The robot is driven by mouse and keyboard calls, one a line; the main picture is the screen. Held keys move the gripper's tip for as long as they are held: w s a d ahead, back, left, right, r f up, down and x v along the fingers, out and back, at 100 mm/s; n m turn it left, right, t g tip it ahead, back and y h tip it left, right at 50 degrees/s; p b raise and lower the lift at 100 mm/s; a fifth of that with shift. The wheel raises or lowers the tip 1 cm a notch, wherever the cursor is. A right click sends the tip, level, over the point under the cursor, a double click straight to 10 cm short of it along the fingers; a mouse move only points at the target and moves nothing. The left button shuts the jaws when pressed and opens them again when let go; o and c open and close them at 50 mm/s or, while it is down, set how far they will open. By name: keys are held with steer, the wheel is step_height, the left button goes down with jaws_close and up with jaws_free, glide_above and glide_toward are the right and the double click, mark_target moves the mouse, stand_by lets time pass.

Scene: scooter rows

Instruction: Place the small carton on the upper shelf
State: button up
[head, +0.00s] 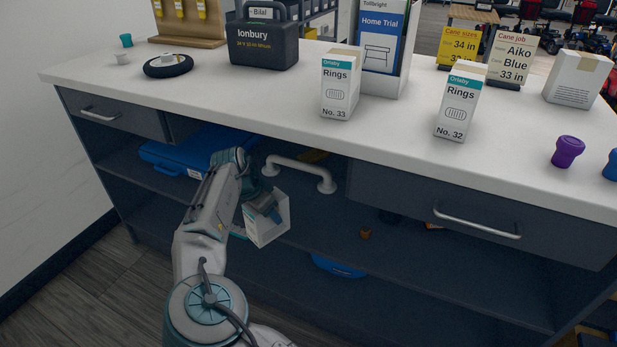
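My gripper (260,215) is at the front of the open cabinet, to the right of my forearm. It appears shut on a small white carton (268,228), which is tilted and held in front of the shelves. The fingers partly cover the carton, and its label cannot be read. The upper shelf (400,240) is the dark board under the drawers, behind and to the right of the carton. I cannot see a clear gap or contact between carton and shelf.
A white grab bar (303,168) and a blue case (185,150) occupy the upper shelf's left part. A small brown item (366,233) lies farther right. A drawer (470,215) overhangs the right. Two Rings cartons (340,85) (460,102) stand on the counter (230,92).

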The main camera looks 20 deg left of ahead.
steer(key=shift+w+d+f+b, duration=0.5)
steer(key=shift+w+d, duration=0.8)
steer(key=shift+w, duration=1.25)
steer(key=shift+w+d+f+b, duration=0.55)
steer(key=shift+w+d, duration=0.8)
steer(key=shift+w, duration=1.15)
steer(key=shift+w+d+f+b, duration=0.5)
steer(key=shift+w+d, duration=0.8)
steer(key=shift+w, duration=1.25)
steer(key=shift+f, duration=0.2)
steer(key=shift+f, duration=0.2)
steer(key=o, duration=1.1)
